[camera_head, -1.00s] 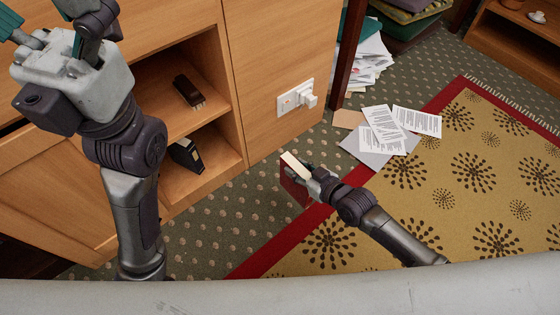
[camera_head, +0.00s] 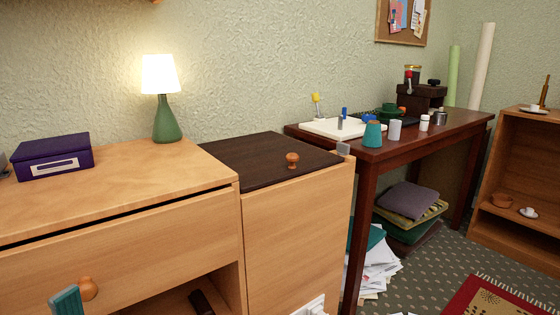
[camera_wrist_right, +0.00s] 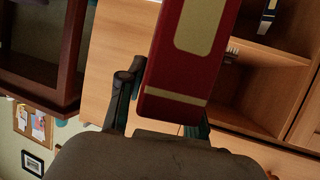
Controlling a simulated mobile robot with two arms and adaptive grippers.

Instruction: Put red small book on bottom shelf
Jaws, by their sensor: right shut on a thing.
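My right gripper (camera_wrist_right: 160,112) is shut on the red small book (camera_wrist_right: 184,68), which has a cream panel and stripe on its cover. The right wrist view is turned roughly upside down. Behind the book it shows the cabinet's open compartments. The bottom shelf compartment (camera_wrist_right: 290,22), at the upper right, holds a black object with a white label (camera_wrist_right: 268,14). In the head view only the top of the open compartment shows, with a dark object (camera_head: 200,302) inside. A teal fingertip of my left gripper (camera_head: 67,300) shows at the lower left; its opening is unclear.
A lamp (camera_head: 165,100) and a purple box (camera_head: 52,157) stand on the wooden cabinet (camera_head: 120,190). A dark red desk (camera_head: 440,132) with cups stands to its right. Papers (camera_head: 376,268) lie below the desk.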

